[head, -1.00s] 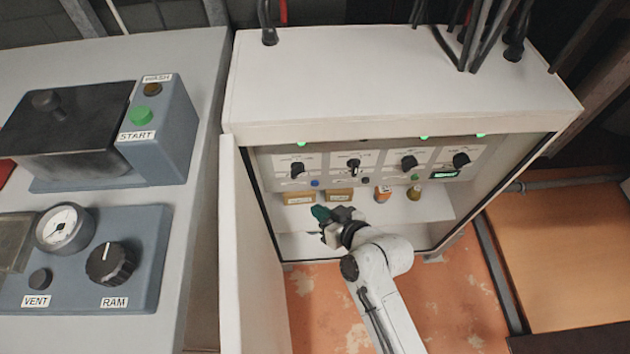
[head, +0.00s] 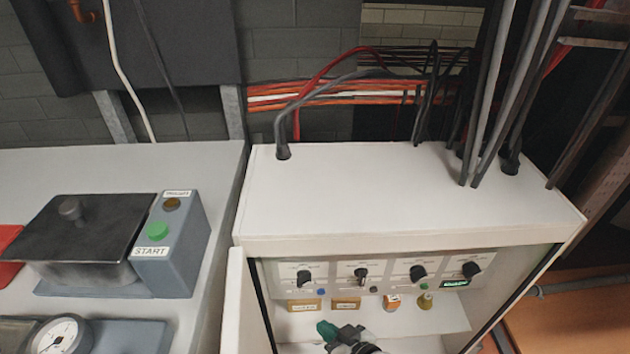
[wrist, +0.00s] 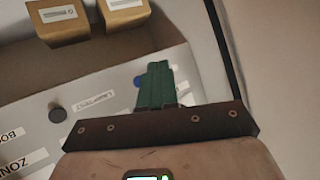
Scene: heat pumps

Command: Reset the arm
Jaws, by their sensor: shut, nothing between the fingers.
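My gripper (head: 327,331) is at the bottom edge of the head view, in front of the open cabinet (head: 400,200) and just below its row of small tags. Most of my arm is cut off below the picture. In the wrist view the green fingers (wrist: 155,85) are pressed together with nothing between them. They appear in front of the white control panel (wrist: 45,135), and I cannot tell how far they are from it.
The open cabinet door (head: 237,300) stands left of my gripper. Four dark knobs, including one at the left (head: 304,278), line the panel. A grey machine with a green start button (head: 157,231) is further left.

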